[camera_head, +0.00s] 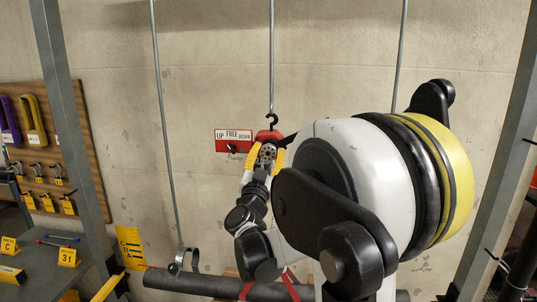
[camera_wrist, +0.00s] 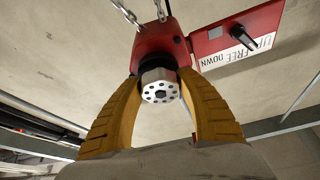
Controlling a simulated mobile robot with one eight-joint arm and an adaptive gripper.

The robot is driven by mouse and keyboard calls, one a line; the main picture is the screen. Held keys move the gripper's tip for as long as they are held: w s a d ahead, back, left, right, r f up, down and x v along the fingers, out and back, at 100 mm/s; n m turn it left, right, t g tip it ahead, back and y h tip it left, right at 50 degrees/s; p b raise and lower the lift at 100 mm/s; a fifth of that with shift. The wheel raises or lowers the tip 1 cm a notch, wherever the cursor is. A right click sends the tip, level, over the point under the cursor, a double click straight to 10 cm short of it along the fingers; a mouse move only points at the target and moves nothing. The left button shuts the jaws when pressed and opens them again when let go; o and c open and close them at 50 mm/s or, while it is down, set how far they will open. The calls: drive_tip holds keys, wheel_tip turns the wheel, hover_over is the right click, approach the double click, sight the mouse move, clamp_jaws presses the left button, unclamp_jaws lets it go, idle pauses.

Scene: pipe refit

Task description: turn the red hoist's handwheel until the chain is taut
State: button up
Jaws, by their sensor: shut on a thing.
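The red hoist (camera_head: 268,136) hangs by a dark hook from a thin rod in front of the wall. In the wrist view the hoist's red body (camera_wrist: 160,36) has a pale, round handwheel (camera_wrist: 160,92) with holes in its face. My gripper (camera_head: 265,157) has its yellow fingers on both sides of the handwheel and is shut on it; the fingers also show in the wrist view (camera_wrist: 160,80). An UP/FREE/DOWN plate (camera_head: 233,140) with a black lever (camera_wrist: 243,37) sits beside the hoist.
A dark pipe (camera_head: 215,287) lies low across the view, with red straps (camera_head: 290,285) and a ring hanger (camera_head: 182,262) near it. Grey posts (camera_head: 70,110) stand either side. A tool board (camera_head: 50,140) and bench (camera_head: 60,262) are at left. My arm hides much of the right.

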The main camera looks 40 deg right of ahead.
drive_tip(key=m+g, duration=0.2)
drive_tip(key=m, duration=0.2)
drive_tip(key=m+g+h, duration=0.1)
drive_tip(key=m, duration=0.2)
drive_tip(key=shift+m+g, duration=0.4)
drive_tip(key=m+g, duration=0.1)
drive_tip(key=m, duration=0.1)
drive_tip(key=m+g+p, duration=0.1)
drive_tip(key=m, duration=0.2)
drive_tip(key=shift+m+y, duration=0.3)
drive_tip(key=shift+y, duration=0.1)
drive_tip(key=o, duration=1.2)
drive_tip(key=v, duration=1.2)
drive_tip(key=shift+r, duration=0.1)
